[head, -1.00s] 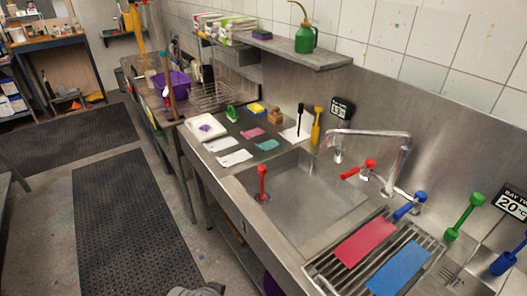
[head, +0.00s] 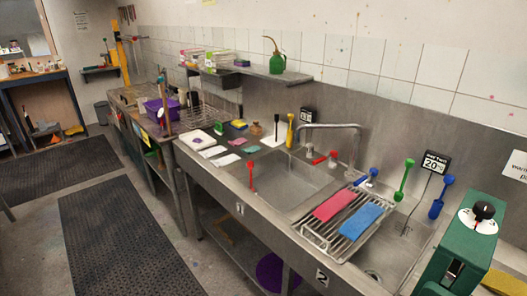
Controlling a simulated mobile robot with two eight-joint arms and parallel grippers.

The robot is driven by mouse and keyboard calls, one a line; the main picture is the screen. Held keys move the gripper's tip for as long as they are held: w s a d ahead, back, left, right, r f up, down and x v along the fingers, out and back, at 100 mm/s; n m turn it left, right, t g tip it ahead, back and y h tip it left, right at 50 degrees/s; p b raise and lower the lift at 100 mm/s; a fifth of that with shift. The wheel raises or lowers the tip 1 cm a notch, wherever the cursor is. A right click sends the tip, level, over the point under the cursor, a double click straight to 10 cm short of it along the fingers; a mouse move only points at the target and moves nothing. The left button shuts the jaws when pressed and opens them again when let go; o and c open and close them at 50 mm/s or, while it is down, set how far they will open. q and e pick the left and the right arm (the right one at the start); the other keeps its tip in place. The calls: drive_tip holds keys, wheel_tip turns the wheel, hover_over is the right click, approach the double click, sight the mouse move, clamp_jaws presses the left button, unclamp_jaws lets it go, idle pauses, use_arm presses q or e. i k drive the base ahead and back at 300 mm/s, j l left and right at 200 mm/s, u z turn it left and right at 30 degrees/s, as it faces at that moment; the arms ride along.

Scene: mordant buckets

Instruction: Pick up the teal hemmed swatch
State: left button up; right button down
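The teal swatch (head: 252,149) lies flat on the dark drainboard of the steel sink counter, left of the first basin. It is small in the head view, so its hem cannot be made out. A pink swatch (head: 237,142) lies just behind it and to its left. Two white pieces (head: 213,152) lie flat to its left and nearer the front edge. Neither of my grippers is in view.
The first basin (head: 285,180) is right of the swatches. A rack (head: 312,236) with red and blue pieces spans the counter farther right. A green machine (head: 462,243) stands at far right. Black floor mats (head: 125,235) lie on the open floor left of the counter.

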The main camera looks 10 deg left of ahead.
sight(254, 149)
drive_tip(key=j+z, duration=0.1)
drive_tip(key=z, duration=1.05)
drive_tip(key=i+j, duration=0.15)
drive_tip(key=j, duration=0.4)
drive_tip(key=i+j, duration=0.15)
drive_tip(key=j, duration=0.4)
drive_tip(key=i+j, duration=0.15)
drive_tip(key=j, duration=0.35)
drive_tip(key=i+j, duration=0.15)
drive_tip(key=j, duration=0.4)
drive_tip(key=i+j, duration=0.15)
drive_tip(key=j, duration=0.4)
drive_tip(key=i+j, duration=0.15)
drive_tip(key=j, duration=0.4)
drive_tip(key=i+j, duration=0.15)
drive_tip(key=j, duration=0.35)
drive_tip(key=i+j, duration=0.2)
drive_tip(key=j, duration=0.35)
